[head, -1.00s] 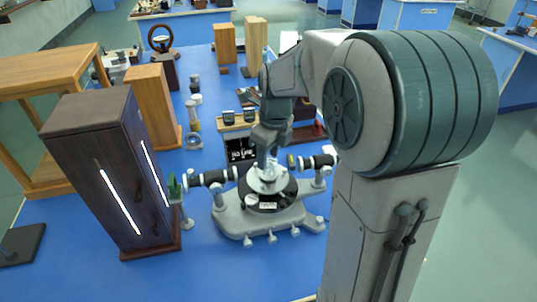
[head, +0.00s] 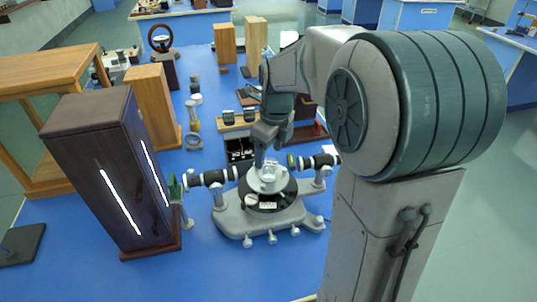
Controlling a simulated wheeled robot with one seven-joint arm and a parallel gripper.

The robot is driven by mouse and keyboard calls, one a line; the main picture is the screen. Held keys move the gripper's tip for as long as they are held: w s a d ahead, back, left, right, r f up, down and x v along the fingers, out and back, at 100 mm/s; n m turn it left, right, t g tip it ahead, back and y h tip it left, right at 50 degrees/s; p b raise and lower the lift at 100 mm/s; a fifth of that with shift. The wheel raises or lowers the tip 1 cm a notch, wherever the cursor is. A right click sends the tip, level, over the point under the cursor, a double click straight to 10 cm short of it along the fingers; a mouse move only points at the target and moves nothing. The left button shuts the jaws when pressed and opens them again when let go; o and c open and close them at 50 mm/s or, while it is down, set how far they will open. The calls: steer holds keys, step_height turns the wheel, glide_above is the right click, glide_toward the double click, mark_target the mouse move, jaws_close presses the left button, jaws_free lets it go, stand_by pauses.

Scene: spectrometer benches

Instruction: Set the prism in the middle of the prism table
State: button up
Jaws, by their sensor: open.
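The prism (head: 270,170) is a small clear block and appears to stand on the pale round prism table (head: 259,183) at the centre of the grey spectrometer (head: 232,218). Its exact centring is too small to judge. My gripper (head: 260,165) is open, pointing down, just behind and to the left of the prism. It appears apart from the prism, though the fingertips are small and partly hard to make out.
Two black telescope tubes (head: 211,177) (head: 319,161) flank the prism table closely. A tall dark lamp housing (head: 105,165) with glowing slits stands at left. Wooden blocks (head: 152,105) and small items stand behind. The blue bench (head: 215,275) is clear in front.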

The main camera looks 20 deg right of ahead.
mark_target(273, 164)
step_height(273, 164, up, 10)
steer(key=s+f+n+t, duration=0.1)
steer(key=s+f+n, duration=0.4)
steer(key=s+n, duration=0.4)
steer(key=s+f+n+t+h, duration=0.1)
steer(key=s+f+n, duration=0.3)
steer(key=s+n, duration=0.5)
steer(key=shift+s+f+n, duration=0.3)
steer(key=shift+f+n, duration=0.05)
steer(key=shift+n, duration=4.65)
steer(key=shift+a, duration=0.1)
